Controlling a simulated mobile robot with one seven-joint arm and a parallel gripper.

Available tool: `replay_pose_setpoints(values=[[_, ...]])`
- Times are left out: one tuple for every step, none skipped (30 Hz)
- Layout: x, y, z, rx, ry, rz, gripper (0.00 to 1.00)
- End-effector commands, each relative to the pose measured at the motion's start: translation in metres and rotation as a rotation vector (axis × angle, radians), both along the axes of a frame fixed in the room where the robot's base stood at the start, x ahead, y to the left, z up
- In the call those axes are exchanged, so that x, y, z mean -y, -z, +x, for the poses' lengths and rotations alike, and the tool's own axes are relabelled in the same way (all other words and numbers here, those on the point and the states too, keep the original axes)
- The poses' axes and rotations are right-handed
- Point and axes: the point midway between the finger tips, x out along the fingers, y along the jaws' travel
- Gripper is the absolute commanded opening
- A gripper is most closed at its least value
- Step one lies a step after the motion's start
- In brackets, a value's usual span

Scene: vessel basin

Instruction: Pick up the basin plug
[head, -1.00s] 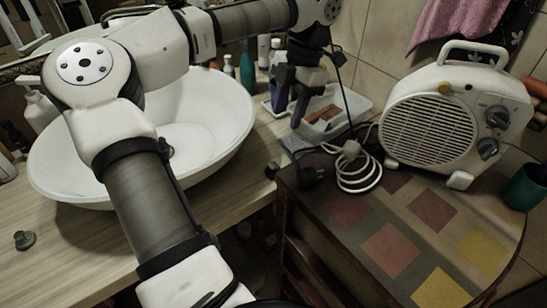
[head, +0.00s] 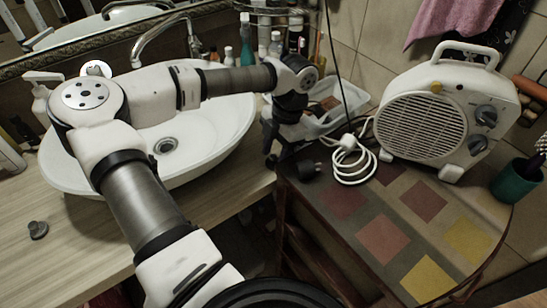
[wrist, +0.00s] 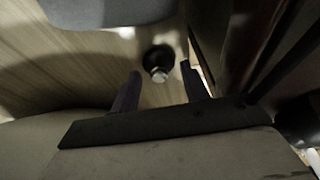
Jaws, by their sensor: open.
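A small round black piece with a shiny light knob (wrist: 157,62), which looks like the basin plug, lies on the wooden counter in the wrist view. It is ahead of my gripper (wrist: 160,88), between the lines of the two fingers, with a gap in front of the tips. The fingers are apart and hold nothing. In the head view my gripper (head: 271,142) points down by the counter's right edge, right of the basin, and the piece there is largely hidden or too dark to make out.
The white basin (head: 215,140) with its open drain (head: 165,146) is left of my gripper. A small dark grey piece (head: 38,229) lies on the counter at far left. A white tray (head: 335,122), a coiled white cable (head: 350,162) and a heater (head: 440,120) are to the right.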

Motion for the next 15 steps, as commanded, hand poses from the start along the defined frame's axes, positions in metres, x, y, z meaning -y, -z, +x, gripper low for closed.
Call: replay_pose_setpoints(values=[[-0.0003,0.0010,-0.0002,0.000,0.000,0.000,0.45],[-0.0004,0.0013,-0.0001,0.001,0.000,0.001,0.45],[-0.0004,0.0015,0.0000,0.001,0.000,0.001,0.45],[-0.0004,0.0015,0.0000,0.001,0.000,0.001,0.45],[-0.0004,0.0015,0.0000,0.001,0.000,0.001,0.45],[-0.0003,0.0014,0.0001,0.001,0.000,0.001,0.45],[-0.0004,0.0014,0.0001,0.001,0.000,0.001,0.43],[-0.0003,0.0013,0.0002,0.001,0.000,0.001,0.39],[-0.0003,0.0012,0.0002,0.002,-0.001,0.000,0.34],[-0.0003,0.0012,0.0002,0.001,0.000,0.000,0.30],[-0.0003,0.0011,0.0002,0.002,-0.001,0.000,0.26],[-0.0003,0.0011,0.0002,0.002,-0.001,0.000,0.20],[-0.0003,0.0011,0.0002,0.002,-0.001,0.000,0.16],[-0.0003,0.0011,0.0002,0.002,-0.001,0.000,0.13],[-0.0002,0.0010,0.0002,0.002,-0.001,0.000,0.07]])
